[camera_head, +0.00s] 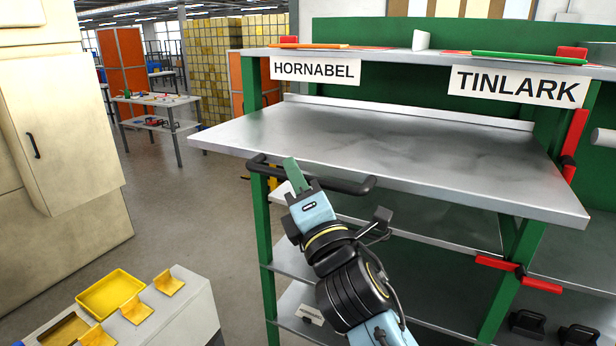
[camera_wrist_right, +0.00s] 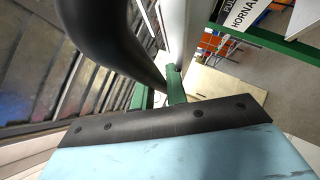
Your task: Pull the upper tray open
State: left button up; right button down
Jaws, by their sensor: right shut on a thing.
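The upper tray (camera_head: 400,143) is a wide grey metal sheet in the green rack, under the HORNABEL and TINLARK signs. Its front part sticks out past the rack's front posts. A dark bar handle (camera_head: 345,184) runs below its front edge, and shows large and black in the right wrist view (camera_wrist_right: 112,40). My right gripper (camera_head: 293,173) is at the left part of this handle, shut on it, with a green finger rising in front of the tray edge. The finger (camera_wrist_right: 175,85) also shows in the right wrist view. The exact contact is partly hidden. My left gripper is out of view.
Lower metal shelves (camera_head: 425,290) lie under the tray. Red clamps (camera_head: 518,273) sit on the right post. A pale bench with a yellow bin (camera_head: 111,293) stands at lower left, near a beige cabinet (camera_head: 62,135). The floor left of the rack is clear.

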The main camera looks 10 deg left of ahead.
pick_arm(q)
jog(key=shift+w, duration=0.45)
pick_arm(e)
jog(key=shift+s+a, duration=0.2)
jog(key=shift+s, duration=0.45)
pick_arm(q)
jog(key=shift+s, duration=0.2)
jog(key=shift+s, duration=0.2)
pick_arm(e)
jog(key=c, duration=1.4)
grip_release()
